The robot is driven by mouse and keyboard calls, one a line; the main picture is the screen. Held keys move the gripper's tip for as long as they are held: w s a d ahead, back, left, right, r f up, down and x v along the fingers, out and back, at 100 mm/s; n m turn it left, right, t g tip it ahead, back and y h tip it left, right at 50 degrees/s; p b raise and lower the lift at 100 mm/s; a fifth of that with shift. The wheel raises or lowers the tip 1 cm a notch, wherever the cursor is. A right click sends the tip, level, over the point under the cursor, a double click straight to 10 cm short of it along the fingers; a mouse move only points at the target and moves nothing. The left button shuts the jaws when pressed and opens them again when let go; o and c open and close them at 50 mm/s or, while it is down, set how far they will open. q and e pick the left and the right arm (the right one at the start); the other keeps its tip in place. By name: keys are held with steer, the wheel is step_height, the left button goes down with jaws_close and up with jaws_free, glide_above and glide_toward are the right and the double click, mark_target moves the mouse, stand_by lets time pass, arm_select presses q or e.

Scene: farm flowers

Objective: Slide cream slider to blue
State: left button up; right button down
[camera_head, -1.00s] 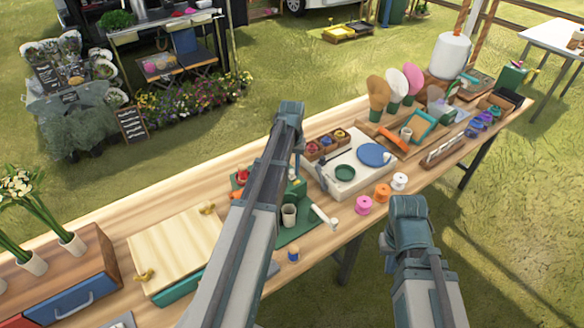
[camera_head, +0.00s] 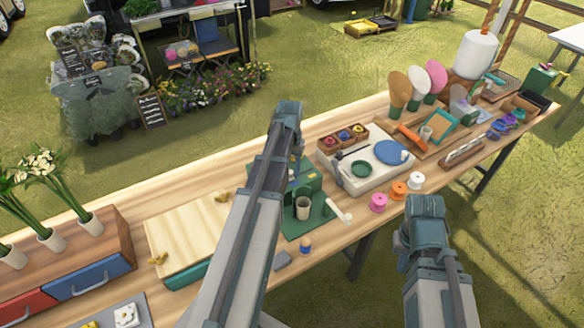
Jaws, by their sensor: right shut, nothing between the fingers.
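A pale cream-white board (camera_head: 340,178) lies on the long wooden table. It carries a blue disc (camera_head: 392,152), a dark green round piece (camera_head: 361,169) and a thin dark bar. A small pale piece (camera_head: 404,155) sits at the blue disc's right edge; I cannot tell whether it is the cream slider. My left arm rises from the bottom centre and its upper end stands left of the board. My right arm is in front of the table at lower right. The fingers of both grippers are hidden or out of the picture.
Left of the board are a green tool with a cup (camera_head: 303,209) and a wooden panel (camera_head: 190,235). Pink (camera_head: 378,202), orange (camera_head: 398,190) and white (camera_head: 415,181) spools line the front edge. Vases and drawers are at left.

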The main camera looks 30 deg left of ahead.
mark_target(291, 172)
arm_select(q)
steer(key=shift+o, duration=0.7)
step_height(291, 172, up, 14)
steer(key=p, duration=1.3)
steer(key=shift+p, duration=0.4)
steer(key=shift+d+f, duration=0.1)
steer(key=shift+f, duration=0.05)
steer(key=s+d+f+m+b, duration=0.2)
steer(key=s+d, duration=0.3)
steer(key=d, duration=0.4)
steer(key=s+d+f+m+b, duration=0.2)
steer(key=s+d, duration=0.3)
steer(key=d, duration=0.5)
steer(key=s+d+f+m+y+b, duration=0.1)
steer(key=s+d, duration=0.4)
steer(key=d, duration=0.5)
step_height(291, 172, down, 2)
steer(key=shift+s+f+m+b, duration=0.15)
steer(key=shift+s+m+b, duration=0.2)
steer(key=shift+m+b, duration=0.7)
steer(key=shift+n, duration=0.25)
